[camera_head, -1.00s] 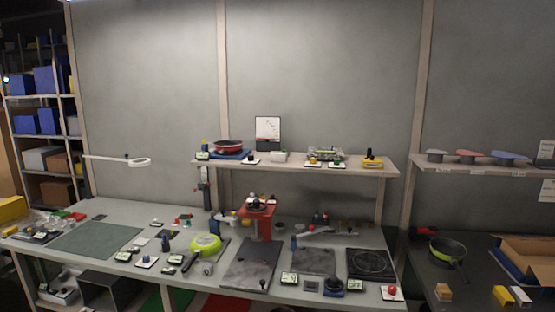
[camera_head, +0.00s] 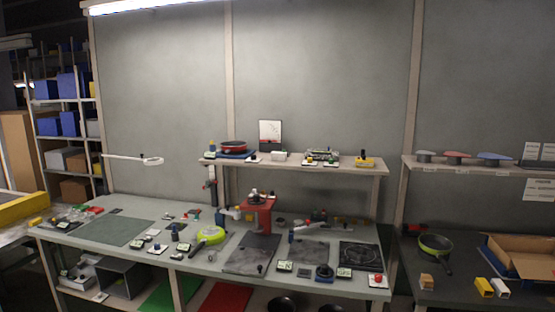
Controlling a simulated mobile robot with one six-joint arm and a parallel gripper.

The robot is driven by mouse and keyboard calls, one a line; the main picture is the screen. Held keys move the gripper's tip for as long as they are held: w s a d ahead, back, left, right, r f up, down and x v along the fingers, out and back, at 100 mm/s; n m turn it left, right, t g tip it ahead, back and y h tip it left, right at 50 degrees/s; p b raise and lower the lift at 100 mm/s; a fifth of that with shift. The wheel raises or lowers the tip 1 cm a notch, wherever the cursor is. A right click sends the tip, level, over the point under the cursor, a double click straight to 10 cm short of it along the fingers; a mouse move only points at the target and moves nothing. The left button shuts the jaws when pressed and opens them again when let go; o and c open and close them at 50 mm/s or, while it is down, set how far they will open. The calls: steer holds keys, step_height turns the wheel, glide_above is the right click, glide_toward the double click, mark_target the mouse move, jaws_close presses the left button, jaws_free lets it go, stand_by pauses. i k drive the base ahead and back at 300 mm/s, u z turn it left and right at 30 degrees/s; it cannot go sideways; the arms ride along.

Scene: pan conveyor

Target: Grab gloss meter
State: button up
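I cannot tell for sure which item is the gloss meter. Several small devices with pale displays lie on the grey workbench (camera_head: 190,262), among them one at the left middle (camera_head: 138,244), one at the front centre (camera_head: 284,266) and one near the front right (camera_head: 344,272). A small dark grey box (camera_head: 304,272) lies between the last two. All are too small to read. My gripper is not in view.
A dark side table (camera_head: 410,280) at right holds another pan (camera_head: 434,246) and a cardboard box (camera_head: 520,258).

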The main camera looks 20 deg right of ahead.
mark_target(275, 156)
steer(key=u, duration=4.7)
steer(key=i, duration=0.1)
steer(key=z, duration=3.35)
steer(key=i, duration=1.2)
steer(key=z, duration=3.6)
steer(key=i, duration=0.1)
steer(key=u, duration=2.5)
